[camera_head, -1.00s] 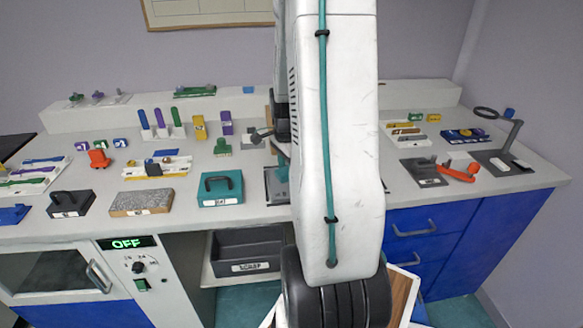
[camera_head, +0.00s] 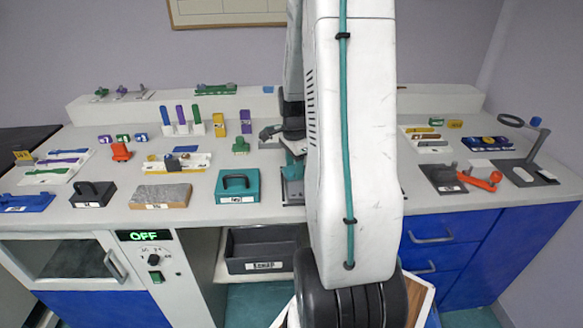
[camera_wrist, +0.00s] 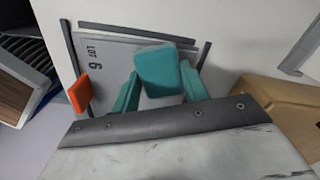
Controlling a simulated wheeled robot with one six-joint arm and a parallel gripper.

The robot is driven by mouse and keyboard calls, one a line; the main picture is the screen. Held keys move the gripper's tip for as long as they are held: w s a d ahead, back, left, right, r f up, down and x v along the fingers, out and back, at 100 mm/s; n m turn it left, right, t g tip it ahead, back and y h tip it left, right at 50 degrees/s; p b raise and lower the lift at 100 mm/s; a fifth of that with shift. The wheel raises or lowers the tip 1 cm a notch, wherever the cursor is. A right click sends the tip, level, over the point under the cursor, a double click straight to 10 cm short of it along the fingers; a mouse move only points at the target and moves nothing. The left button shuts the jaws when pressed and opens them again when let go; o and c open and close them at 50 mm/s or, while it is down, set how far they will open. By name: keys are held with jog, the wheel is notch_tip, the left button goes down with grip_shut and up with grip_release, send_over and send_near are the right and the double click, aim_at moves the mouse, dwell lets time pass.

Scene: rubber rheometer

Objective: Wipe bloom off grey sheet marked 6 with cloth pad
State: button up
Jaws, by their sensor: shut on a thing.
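The grey sheet (camera_wrist: 112,52) marked "LOT 6" lies on the light worktop in the wrist view, framed by dark strips. My gripper (camera_wrist: 160,78) is over the sheet, with teal fingers on either side of a teal block, which looks like the cloth pad (camera_wrist: 158,66). The fingers are shut on the pad. The pad covers part of the sheet, and its underside is hidden, so I cannot tell whether it touches. Bloom is not clearly visible. In the head view my arm hides most of this spot.
An orange piece (camera_wrist: 78,94) stands at the sheet's edge near the gripper. In the head view, a teal handled block (camera_head: 237,186) stands left of my arm, with a speckled block (camera_head: 161,196) beyond it. A grey scrap bin (camera_head: 263,250) sits below the worktop. A magnifier stand (camera_head: 532,150) is at right.

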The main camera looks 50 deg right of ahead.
jog(key=shift+s+d+f, duration=0.1)
jog(key=shift+s+d, duration=1)
jog(key=shift+s, duration=0.15)
jog(key=shift+s+d, duration=1.25)
jog(key=shift+s, duration=0.1)
jog(key=shift+r, duration=3.15)
jog(key=shift+r, duration=1.45)
